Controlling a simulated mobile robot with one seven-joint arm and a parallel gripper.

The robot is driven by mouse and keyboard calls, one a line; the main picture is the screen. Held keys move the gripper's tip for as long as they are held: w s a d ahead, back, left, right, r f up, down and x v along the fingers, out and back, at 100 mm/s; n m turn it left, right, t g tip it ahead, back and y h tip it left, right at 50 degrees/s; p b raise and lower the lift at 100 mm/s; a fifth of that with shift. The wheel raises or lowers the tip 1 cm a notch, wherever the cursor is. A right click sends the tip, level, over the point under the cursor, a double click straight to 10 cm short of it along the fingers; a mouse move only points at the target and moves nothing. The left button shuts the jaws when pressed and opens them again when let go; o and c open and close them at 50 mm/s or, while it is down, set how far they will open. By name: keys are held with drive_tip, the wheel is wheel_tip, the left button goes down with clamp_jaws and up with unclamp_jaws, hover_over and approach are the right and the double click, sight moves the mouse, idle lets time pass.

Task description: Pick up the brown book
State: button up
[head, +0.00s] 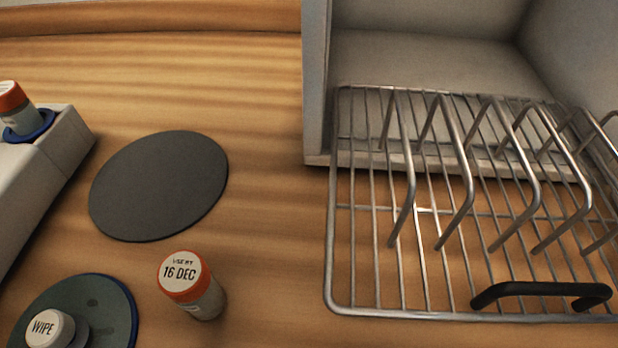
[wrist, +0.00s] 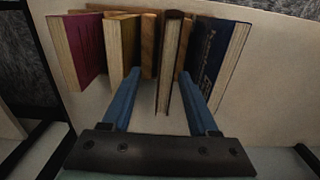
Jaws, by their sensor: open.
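A dark brown book (wrist: 168,60) stands upright in the middle of the row of books in the wrist view, its pale page edges facing me. My gripper (wrist: 159,76) is open, with one blue finger to the left of this book and the other to its right. The book's near end reaches in between the fingers. I cannot tell whether either finger touches it. The head view shows neither the books nor my gripper.
In the wrist view, a maroon book (wrist: 82,48) and a tan book (wrist: 122,45) stand left, a navy book (wrist: 215,60) right. Brown wood-like pieces show behind. The head view shows a wire rack (head: 378,290), a dark disc (head: 160,185) and an orange-capped bottle (head: 190,284) on a wooden surface.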

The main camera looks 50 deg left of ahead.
wheel_tip(320, 180, down, 9)
drive_tip(key=b, duration=0.4)
drive_tip(key=shift+s, duration=0.4)
drive_tip(key=shift+c, duration=0.2)
clamp_jaws()
idle(0.9)
